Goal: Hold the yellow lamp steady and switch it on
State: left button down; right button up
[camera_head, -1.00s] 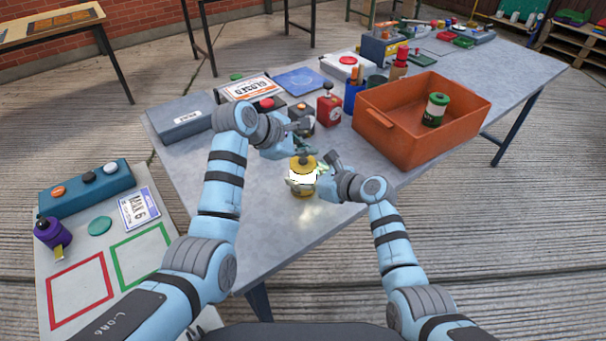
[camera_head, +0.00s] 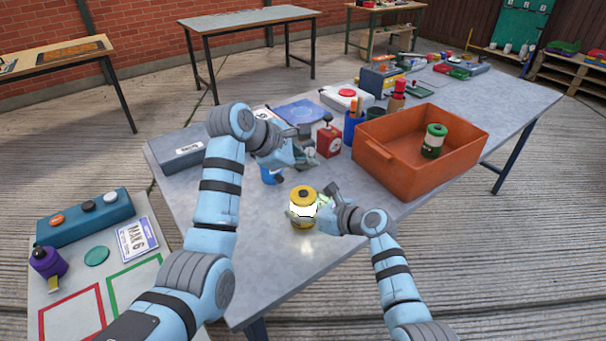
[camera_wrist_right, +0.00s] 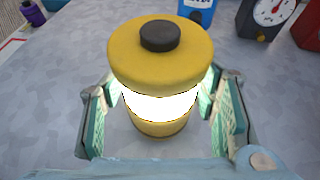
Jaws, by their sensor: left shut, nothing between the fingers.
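The yellow lamp (camera_head: 303,193) stands upright on the grey table, with a yellow cap and base, a dark button on top and a bright, glowing white middle. It fills the centre of the right wrist view (camera_wrist_right: 160,62). My right gripper (camera_wrist_right: 160,100) is around the lamp, one green-padded finger on each side, and looks closed on its glowing middle. The fingertips are partly hidden by the cap and the glare. My left gripper (camera_head: 305,158) is shut and empty, above the table beyond the lamp, clear of the button.
An orange crate (camera_head: 390,165) is to the right. The table in front of the lamp is clear.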

jog(key=o, duration=0.4)
jog(key=shift+c, duration=0.2)
